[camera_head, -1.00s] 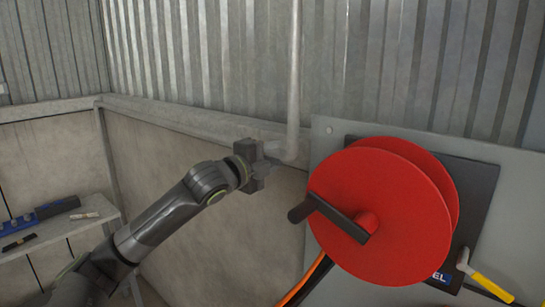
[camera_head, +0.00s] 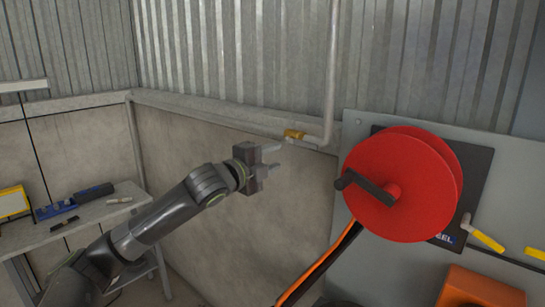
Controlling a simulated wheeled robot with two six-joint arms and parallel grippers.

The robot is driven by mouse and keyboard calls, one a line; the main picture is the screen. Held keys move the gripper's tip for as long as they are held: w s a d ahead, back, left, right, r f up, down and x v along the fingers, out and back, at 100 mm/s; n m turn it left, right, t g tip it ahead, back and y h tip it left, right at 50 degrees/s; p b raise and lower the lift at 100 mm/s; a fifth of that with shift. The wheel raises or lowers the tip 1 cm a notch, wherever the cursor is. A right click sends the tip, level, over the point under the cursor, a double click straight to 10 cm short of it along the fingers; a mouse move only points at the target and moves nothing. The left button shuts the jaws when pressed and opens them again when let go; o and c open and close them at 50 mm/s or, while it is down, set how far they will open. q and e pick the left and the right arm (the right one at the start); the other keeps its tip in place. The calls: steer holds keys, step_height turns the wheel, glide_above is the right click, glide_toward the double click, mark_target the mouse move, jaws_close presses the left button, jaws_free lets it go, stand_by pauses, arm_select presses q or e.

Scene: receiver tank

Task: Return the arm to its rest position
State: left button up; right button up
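My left arm comes in from the lower left, and its dark grey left gripper (camera_head: 277,157) is near the middle of the view. Its two fingers point right and stand apart, with nothing seen between them. A grey vertical pipe (camera_head: 331,75) bends at its foot towards a yellow-handled fitting (camera_head: 293,134), just beyond the upper fingertip in the picture. Whether the finger touches the fitting is hard to tell, but a small gap seems to show. My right gripper is not in view.
A red hose reel (camera_head: 405,190) with a black crank is mounted on a grey panel at right. An orange hose (camera_head: 325,268) hangs below. Yellow handles (camera_head: 488,241) and an orange box (camera_head: 480,290) are lower right. A shelf (camera_head: 100,212) with tools stands left.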

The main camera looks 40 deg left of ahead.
arm_select(q)
steer(key=shift+s+f, duration=0.1)
steer(key=shift+s, duration=0.25)
stand_by(0.3)
